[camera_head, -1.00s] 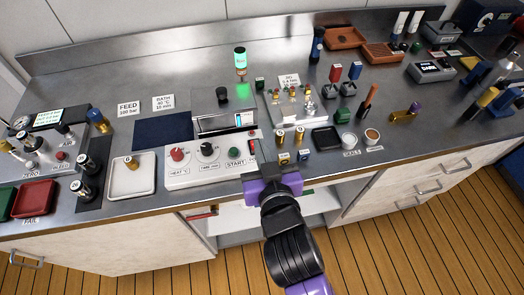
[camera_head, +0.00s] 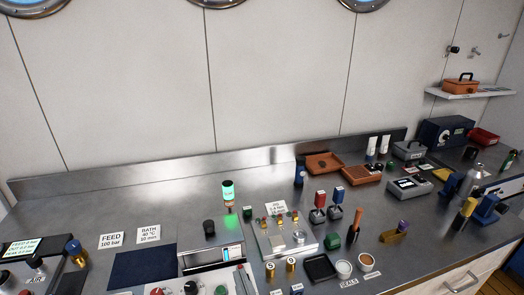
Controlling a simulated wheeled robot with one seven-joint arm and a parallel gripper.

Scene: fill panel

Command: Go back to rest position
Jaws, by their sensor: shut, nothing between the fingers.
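The rest of my gripper and arm is below the picture. The control panel's dark knob (camera_head: 191,287) is partly cut off by the lower edge. The lamp (camera_head: 228,190) behind the panel glows green.
The steel bench (camera_head: 120,205) carries a dark blue mat (camera_head: 145,267), a block with small fittings (camera_head: 285,238), a black tray (camera_head: 320,267) and brown trays (camera_head: 362,174). A shelf (camera_head: 470,92) holds an orange box.

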